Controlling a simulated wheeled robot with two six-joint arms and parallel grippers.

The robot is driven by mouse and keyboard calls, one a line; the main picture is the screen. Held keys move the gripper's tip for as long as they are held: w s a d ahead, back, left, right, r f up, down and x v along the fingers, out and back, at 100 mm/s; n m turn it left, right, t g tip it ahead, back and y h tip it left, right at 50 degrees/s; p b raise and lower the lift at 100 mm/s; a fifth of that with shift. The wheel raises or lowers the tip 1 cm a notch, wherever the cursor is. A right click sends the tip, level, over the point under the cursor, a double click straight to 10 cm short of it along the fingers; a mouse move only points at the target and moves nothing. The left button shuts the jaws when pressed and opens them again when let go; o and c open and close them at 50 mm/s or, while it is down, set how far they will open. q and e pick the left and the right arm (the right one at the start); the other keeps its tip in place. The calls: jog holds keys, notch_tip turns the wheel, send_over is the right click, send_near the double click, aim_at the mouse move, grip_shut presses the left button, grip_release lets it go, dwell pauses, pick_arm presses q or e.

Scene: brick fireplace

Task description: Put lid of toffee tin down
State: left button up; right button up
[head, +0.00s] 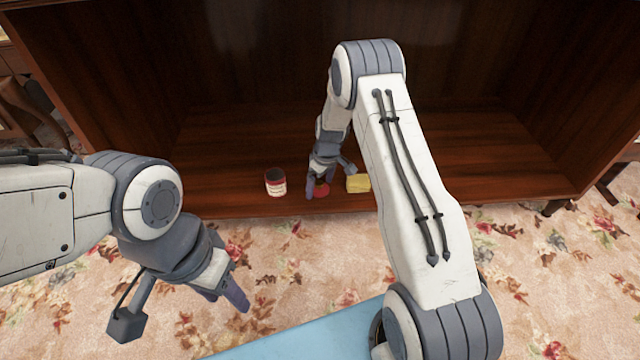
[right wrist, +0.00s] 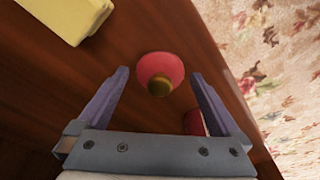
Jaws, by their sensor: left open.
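The lid (head: 321,190) is red and round, and it is on the wooden cabinet floor near the front edge. In the right wrist view the lid (right wrist: 160,68) shows a gold knob and sits between the fingertips, with a gap on each side. My right gripper (head: 318,186) is open just above it. The toffee tin (head: 275,184), red with a white label and a dark top, stands upright to the left of the lid. It is partly hidden behind a finger in the right wrist view (right wrist: 194,122). My left gripper (head: 232,290) is open and empty over the carpet.
A yellow block (head: 358,184) lies just right of the lid, and it also shows in the right wrist view (right wrist: 68,14). The cabinet floor (head: 470,165) is clear to the right. A flowered carpet (head: 540,270) lies in front of the cabinet edge.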

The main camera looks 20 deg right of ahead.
aim_at(325, 192)
notch_tip(325, 192, up, 12)
jog(key=s+p, duration=0.1)
jog(key=p, duration=0.7)
jog(key=shift+s+d, duration=0.3)
jog(key=shift+d, duration=0.15)
